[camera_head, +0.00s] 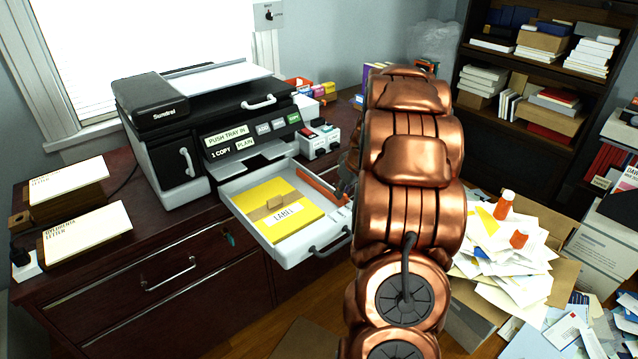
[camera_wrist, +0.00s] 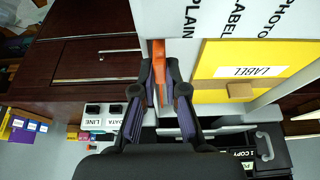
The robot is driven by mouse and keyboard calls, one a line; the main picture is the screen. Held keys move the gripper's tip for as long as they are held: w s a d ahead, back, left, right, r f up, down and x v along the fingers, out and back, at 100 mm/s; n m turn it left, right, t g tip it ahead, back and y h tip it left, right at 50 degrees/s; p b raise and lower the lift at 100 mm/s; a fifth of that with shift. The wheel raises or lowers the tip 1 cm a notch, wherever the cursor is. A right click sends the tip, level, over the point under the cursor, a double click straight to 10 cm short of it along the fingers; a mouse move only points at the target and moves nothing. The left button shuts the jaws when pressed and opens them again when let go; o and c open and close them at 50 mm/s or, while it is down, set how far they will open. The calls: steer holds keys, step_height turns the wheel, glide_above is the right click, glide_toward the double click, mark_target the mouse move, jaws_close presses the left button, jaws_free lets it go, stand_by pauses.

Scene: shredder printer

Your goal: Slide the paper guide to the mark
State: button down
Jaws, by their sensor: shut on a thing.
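The orange paper guide (camera_head: 318,185) stands along the right side of the pulled-out grey printer tray (camera_head: 298,254). In the wrist view the guide (camera_wrist: 158,62) is between the two fingertips of my gripper (camera_wrist: 159,72), which is shut on it. A yellow label stack (camera_head: 265,194) with a small brown block on top lies in the tray. A gap separates the guide from the stack. The wrist view shows the words PLAIN, LABEL and PHOTO on the tray rim (camera_wrist: 215,20); the guide is left of PLAIN. In the head view my arm hides most of the gripper.
The black and grey printer (camera_head: 190,125) stands on a dark wooden cabinet (camera_head: 150,275). A small white box with sockets (camera_head: 320,141) is beside the tray. Letter stacks (camera_head: 88,232) lie at left.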

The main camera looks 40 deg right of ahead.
steer(key=shift+a+b, duration=0.8)
steer(key=shift+a, duration=1.75)
steer(key=c, duration=0.9)
jaws_free()
steer(key=shift+v, duration=2.95)
